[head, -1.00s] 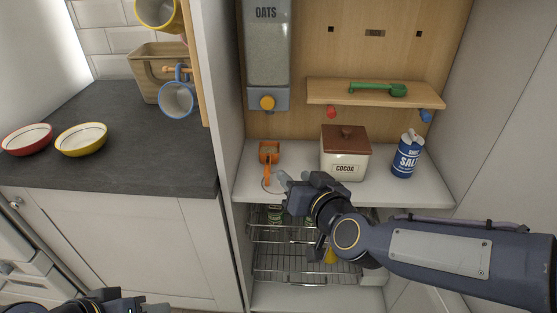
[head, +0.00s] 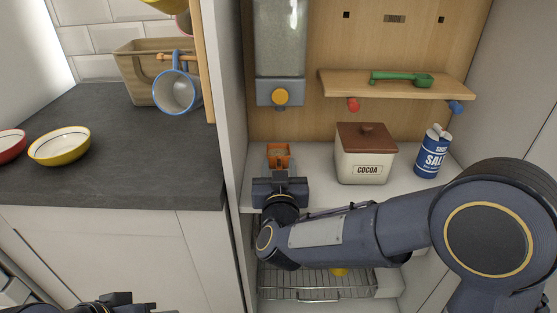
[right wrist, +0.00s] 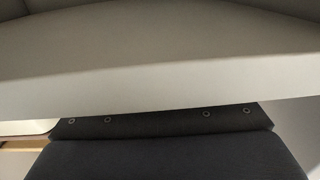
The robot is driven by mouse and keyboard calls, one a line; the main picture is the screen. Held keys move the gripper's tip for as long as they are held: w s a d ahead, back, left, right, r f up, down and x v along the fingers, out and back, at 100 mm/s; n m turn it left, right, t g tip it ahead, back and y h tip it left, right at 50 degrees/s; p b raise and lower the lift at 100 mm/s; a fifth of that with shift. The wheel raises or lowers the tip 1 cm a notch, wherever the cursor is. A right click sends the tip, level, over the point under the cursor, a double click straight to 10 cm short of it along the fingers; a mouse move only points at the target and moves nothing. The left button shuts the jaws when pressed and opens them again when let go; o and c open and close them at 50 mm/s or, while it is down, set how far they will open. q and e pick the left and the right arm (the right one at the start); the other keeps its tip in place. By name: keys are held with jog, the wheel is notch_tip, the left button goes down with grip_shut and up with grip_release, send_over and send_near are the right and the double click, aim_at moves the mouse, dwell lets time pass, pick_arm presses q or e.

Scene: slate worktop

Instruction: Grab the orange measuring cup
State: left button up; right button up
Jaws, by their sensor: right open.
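The orange measuring cup (head: 279,151) stands on the white cupboard shelf (head: 319,160), below the oats dispenser. Its bowl top shows in the head view; its lower part and handle are hidden behind my right gripper. My right gripper (head: 280,180) is open, directly in front of the cup, with its fingers hard to make out. I cannot tell whether it touches the cup. The right wrist view shows only a pale surface and dark parts of mine, not the cup. My left gripper (head: 118,300) is at the bottom left edge, far from the cup; its jaws are unclear.
The cocoa canister (head: 365,155) and blue salt container (head: 432,152) stand to the right of the cup. The dispenser (head: 281,50) hangs above it. A small wooden shelf (head: 445,86) holds a green scoop (head: 402,79). A wire rack (head: 318,284) is below. The cupboard wall is close on the left.

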jog(key=shift+w, duration=0.6)
jog(key=c, duration=0.9)
grip_shut()
jog(key=shift+r, duration=0.15)
